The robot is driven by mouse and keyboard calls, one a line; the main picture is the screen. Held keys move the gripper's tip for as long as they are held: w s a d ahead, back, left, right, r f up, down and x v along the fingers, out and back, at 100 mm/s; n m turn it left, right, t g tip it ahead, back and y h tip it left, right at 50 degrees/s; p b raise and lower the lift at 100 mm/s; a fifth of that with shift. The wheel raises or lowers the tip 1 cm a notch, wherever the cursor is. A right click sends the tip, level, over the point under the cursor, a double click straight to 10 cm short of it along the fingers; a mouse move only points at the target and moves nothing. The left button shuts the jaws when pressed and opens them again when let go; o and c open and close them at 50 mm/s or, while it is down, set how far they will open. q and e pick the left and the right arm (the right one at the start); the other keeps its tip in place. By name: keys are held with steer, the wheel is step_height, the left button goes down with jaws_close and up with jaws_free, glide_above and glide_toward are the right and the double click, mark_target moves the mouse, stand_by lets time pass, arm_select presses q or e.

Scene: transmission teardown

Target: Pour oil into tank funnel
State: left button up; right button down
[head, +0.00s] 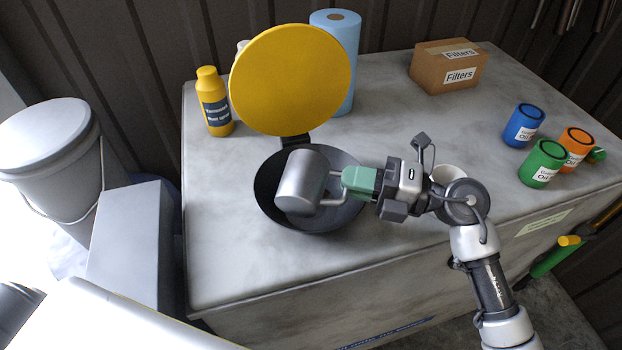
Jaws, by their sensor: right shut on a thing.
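A grey metal jug (302,182) is tipped on its side over a dark round funnel (272,212) set in the worktop. A large yellow disc-shaped lid (290,78) stands raised behind the funnel on a dark hinge. My right gripper (346,183) comes in from the right and is shut on the jug's handle. The jug's mouth and any oil in it are hidden from view, and no stream of oil shows. My left gripper is not in view.
A yellow bottle (214,104) and a blue paper roll (340,50) stand behind. A Filters box (447,68) and blue, orange and green cans (543,163) stand to the right. A lidded bucket (55,150) stands left.

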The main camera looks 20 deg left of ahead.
steer(key=shift+w+r+m, duration=0.15)
steer(key=shift+w+m, duration=0.05)
steer(key=shift+m, duration=0.5)
steer(key=shift+w+r+m, duration=0.1)
steer(key=shift+w+m, duration=0.1)
steer(key=shift+m, duration=0.5)
steer(key=m, duration=0.1)
steer(key=w+m, duration=0.1)
steer(key=shift+r+m, duration=0.15)
steer(key=shift+m, duration=0.25)
steer(key=m, duration=0.1)
steer(key=w+m, duration=0.1)
steer(key=m, duration=0.1)
steer(key=shift+w+a+f+m, duration=0.1)
steer(key=shift+w+m, duration=0.25)
steer(key=shift+m, duration=0.65)
steer(key=shift+w+f+m, duration=0.1)
steer(key=shift+w+m, duration=0.25)
steer(key=shift+m, duration=0.65)
steer(key=n, duration=0.1)
steer(key=s+n, duration=0.1)
steer(key=n, duration=0.2)
steer(key=shift+s+r, duration=0.25)
steer(key=shift+s, duration=0.05)
steer(key=shift+w, duration=0.15)
steer(key=shift+n, duration=0.3)
